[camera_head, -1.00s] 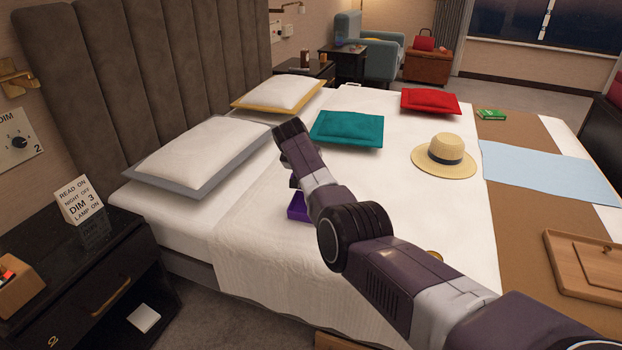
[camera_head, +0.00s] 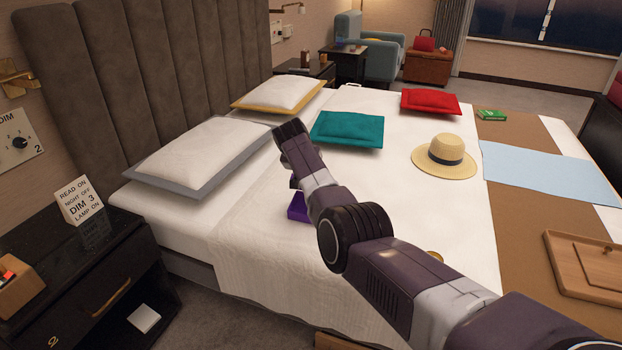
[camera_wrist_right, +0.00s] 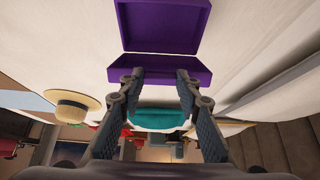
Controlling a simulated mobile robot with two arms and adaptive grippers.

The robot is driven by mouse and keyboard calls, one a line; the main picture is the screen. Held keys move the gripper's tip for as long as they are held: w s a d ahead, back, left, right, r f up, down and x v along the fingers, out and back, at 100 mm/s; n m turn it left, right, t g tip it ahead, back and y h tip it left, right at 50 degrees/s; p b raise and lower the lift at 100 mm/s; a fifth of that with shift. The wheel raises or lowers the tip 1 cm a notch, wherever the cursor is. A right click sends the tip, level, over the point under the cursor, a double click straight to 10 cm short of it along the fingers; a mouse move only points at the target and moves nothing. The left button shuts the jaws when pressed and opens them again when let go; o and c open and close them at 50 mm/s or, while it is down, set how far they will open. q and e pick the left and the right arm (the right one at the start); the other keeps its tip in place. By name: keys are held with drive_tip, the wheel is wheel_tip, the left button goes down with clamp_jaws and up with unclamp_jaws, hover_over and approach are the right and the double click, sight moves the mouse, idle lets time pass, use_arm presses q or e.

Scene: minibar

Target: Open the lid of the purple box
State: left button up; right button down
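The purple box (camera_head: 297,208) sits on the white bed, mostly hidden behind my right arm in the head view. The part at the top of the picture (camera_wrist_right: 163,27) is hollow with raised edges, so the box looks open; I cannot tell for certain which part is the lid. My right gripper (camera_wrist_right: 160,76) has its two fingers apart with nothing between them, their tips at the box's edge. Contact cannot be told. My left gripper is not in view.
A teal cushion (camera_head: 347,129), white pillow (camera_head: 202,150) and straw hat (camera_head: 445,156) lie on the bed around the arm. A red cushion (camera_head: 430,101) lies farther back. A black nightstand (camera_head: 108,265) stands at left. A wooden tray (camera_head: 575,275) lies at right.

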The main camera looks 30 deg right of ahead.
drive_tip(key=c, duration=1.4)
unclamp_jaws()
drive_tip(key=shift+r, duration=0.1)
drive_tip(key=v, duration=1.2)
